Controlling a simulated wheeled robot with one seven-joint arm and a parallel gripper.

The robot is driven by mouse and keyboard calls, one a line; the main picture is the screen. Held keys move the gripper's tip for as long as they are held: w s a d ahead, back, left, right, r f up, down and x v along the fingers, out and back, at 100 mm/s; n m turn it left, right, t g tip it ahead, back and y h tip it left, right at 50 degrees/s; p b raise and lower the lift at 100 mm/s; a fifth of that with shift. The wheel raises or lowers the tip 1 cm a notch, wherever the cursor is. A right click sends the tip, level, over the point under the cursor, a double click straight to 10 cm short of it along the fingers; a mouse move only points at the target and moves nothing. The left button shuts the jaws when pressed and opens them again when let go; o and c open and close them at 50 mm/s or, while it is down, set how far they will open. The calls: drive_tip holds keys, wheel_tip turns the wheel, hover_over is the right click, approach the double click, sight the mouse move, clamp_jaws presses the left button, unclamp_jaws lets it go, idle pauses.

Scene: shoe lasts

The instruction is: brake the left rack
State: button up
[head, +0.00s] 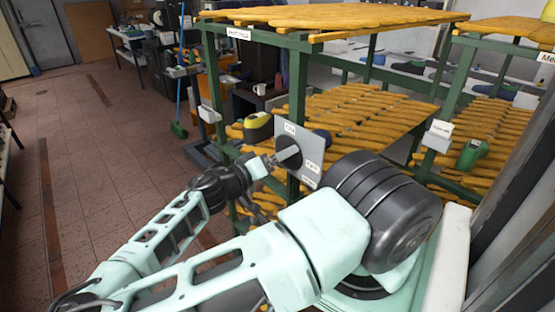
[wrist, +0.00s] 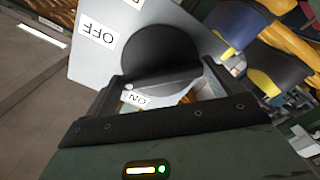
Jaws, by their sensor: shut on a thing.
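The left rack is a green frame with orange slatted shelves (head: 365,115) and a small white label (head: 239,34) at its top. A light grey plate (head: 308,142) with white labels is on its front post. A dark round knob (head: 288,152) sits on the plate; it also shows in the wrist view (wrist: 165,50). The wrist view shows an OFF label (wrist: 95,30) on the plate and an ON label (wrist: 138,98) between my fingers. My gripper (head: 276,159) is at the knob, shut on its grip, which the fingers partly hide.
A second green rack with orange shelves (head: 490,125) stands to the right, holding a green shoe last (head: 472,153). A yellow and dark last (head: 257,126) lies on the left rack's shelf. Tiled floor (head: 90,150) at left is mostly clear; a broom (head: 178,128) stands behind.

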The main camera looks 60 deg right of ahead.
drive_tip(key=shift+n+p, duration=1.1)
drive_tip(key=shift+n, duration=3.6)
drive_tip(key=o, duration=0.7)
drive_tip(key=b+v, duration=0.6)
drive_tip(key=v, duration=1.1)
drive_tip(key=shift+a, duration=0.25)
